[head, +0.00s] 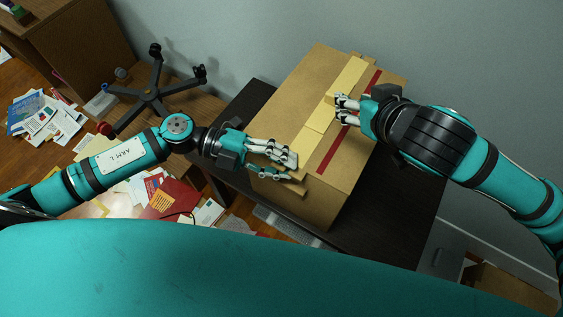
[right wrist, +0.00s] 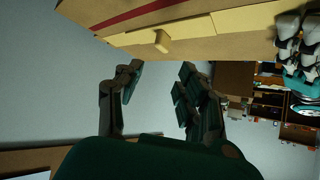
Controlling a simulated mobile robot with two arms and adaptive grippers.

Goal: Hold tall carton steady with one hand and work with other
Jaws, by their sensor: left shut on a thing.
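The tall carton (head: 340,175) is a brown cardboard box with a yellow tape strip and a dark red stripe across its top. It stands upright on a dark table. My left gripper (head: 283,162) is at the carton's left upper edge, shut on it, with its fingers over the edge. My right gripper (head: 345,108) is over the carton's top near the tape, on the far right side. In the right wrist view, the right gripper's fingers (right wrist: 160,92) are spread apart with nothing between them. The carton (right wrist: 115,12) shows close by there; contact is unclear.
The dark table (head: 395,220) has bare room to the right of the carton. Papers (head: 45,115) lie scattered at the left. A grey wall (head: 450,60) is close behind the carton.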

